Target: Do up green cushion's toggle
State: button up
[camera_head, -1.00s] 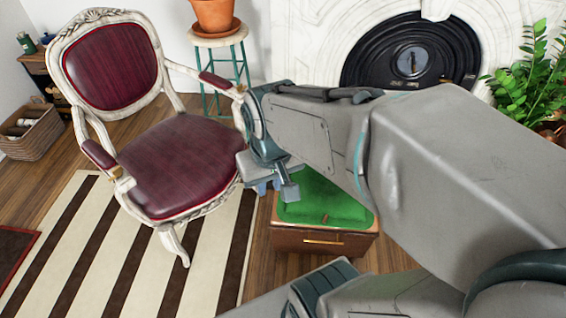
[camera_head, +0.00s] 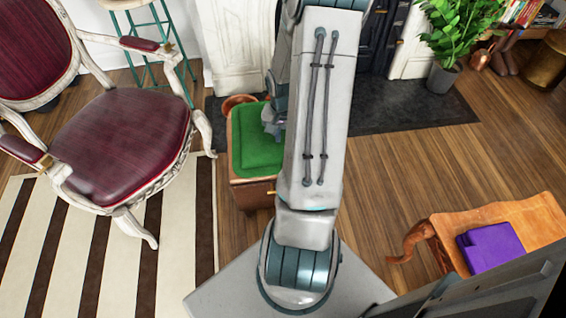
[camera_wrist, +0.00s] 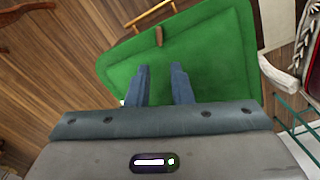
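The green cushion (camera_head: 262,150) lies on top of a small wooden cabinet (camera_head: 252,196), partly hidden by my arm. In the wrist view the green cushion (camera_wrist: 215,60) spreads beneath my fingers. A small brown toggle (camera_wrist: 159,36) sits near its edge on the cabinet's gold-handle side. I cannot tell whether it is fastened. My gripper (camera_wrist: 161,68) is open and empty, its two blue fingers apart over the cushion. The toggle is beyond the fingertips, in line with the gap between them. In the head view my gripper is mostly hidden by the arm.
A red chair (camera_head: 125,145) stands left of the cabinet on a striped rug (camera_head: 95,260). A teal-legged stool (camera_head: 130,45) is behind it. An orange wooden table (camera_head: 500,225) with a purple item (camera_head: 490,247) is at right. Wooden floor between is clear.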

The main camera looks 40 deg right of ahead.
notch_tip(320, 180, down, 14)
jog(key=b, duration=1.2)
jog(key=shift+d+f, duration=0.15)
jog(key=shift+f, duration=0.05)
grip_shut()
